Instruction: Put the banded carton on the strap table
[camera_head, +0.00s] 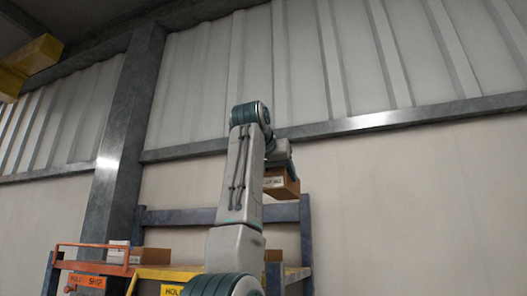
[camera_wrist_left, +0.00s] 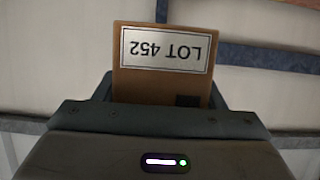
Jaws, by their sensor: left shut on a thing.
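My left gripper (camera_head: 280,168) is shut on a brown carton (camera_head: 284,187) and holds it up in the air, in front of the pale wall and above the rack. In the left wrist view the carton (camera_wrist_left: 160,83) fills the space between the jaws. Its white label reads LOT 452, upside down in that view, with a dark patch near one corner. I cannot tell whether a band runs around it. I cannot make out the strap table in either view. My right gripper is out of view.
A rack with blue posts (camera_head: 306,240) stands below, with an orange rail and HOLD and SHIP signs (camera_head: 87,281). Brown cartons (camera_head: 150,256) sit on its left part. A steel column (camera_head: 120,150) rises at the left. A yellow beam (camera_head: 30,60) hangs at upper left.

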